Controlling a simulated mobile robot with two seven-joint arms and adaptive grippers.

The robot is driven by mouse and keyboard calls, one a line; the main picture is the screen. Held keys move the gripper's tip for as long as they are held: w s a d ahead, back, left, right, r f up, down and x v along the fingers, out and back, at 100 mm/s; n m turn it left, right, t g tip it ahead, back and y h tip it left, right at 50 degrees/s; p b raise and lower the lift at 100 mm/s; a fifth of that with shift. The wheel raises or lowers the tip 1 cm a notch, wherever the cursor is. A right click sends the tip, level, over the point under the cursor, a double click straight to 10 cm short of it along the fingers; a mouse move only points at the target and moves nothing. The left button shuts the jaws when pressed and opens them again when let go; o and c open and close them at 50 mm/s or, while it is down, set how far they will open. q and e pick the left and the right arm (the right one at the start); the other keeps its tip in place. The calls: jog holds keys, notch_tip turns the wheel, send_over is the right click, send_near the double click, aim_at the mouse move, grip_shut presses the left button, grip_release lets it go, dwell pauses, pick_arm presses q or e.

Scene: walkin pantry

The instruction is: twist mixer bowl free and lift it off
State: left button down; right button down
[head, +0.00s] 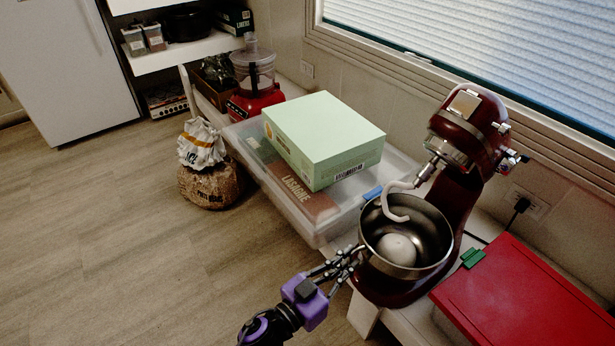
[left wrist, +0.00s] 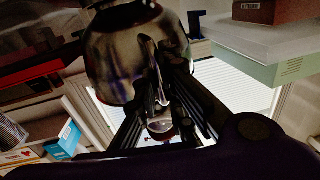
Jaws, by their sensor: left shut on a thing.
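The steel mixer bowl (head: 433,232) sits on the base of a dark red stand mixer (head: 462,180), with a pale ball of dough (head: 397,249) inside. The mixer's head is tilted up, and a white dough hook (head: 392,204) hangs over the bowl. My left gripper (head: 350,258) is at the bowl's left side. In the left wrist view the bowl (left wrist: 115,55) is close, and my left gripper's fingers (left wrist: 160,98) are shut on its handle (left wrist: 152,65). Where the bowl's foot meets the base is mostly hidden. My right gripper is out of view.
A clear lidded bin (head: 318,230) with a pale green box (head: 322,135) on it stands left of the mixer. A red-lidded bin (head: 525,300) stands close on the right. A window wall is behind. The floor (head: 130,250) at left is open, except for sacks (head: 207,170).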

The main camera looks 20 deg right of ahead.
aim_at(371, 263)
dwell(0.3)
pick_arm(q)
jog(key=shift+d+r, duration=0.1)
jog(key=shift+r, duration=0.2)
jog(key=shift+s, duration=0.15)
jog(key=shift+s+d+p, duration=0.1)
jog(key=shift+s+p, duration=0.3)
jog(key=shift+s, duration=0.1)
jog(key=shift+s+f, duration=0.1)
jog(key=shift+s, duration=0.05)
jog(key=shift+s+f, duration=0.1)
jog(key=shift+s+d+p, duration=0.25)
jog(key=shift+s+p, duration=0.1)
jog(key=shift+s, duration=0.3)
jog(key=shift+s, duration=0.2)
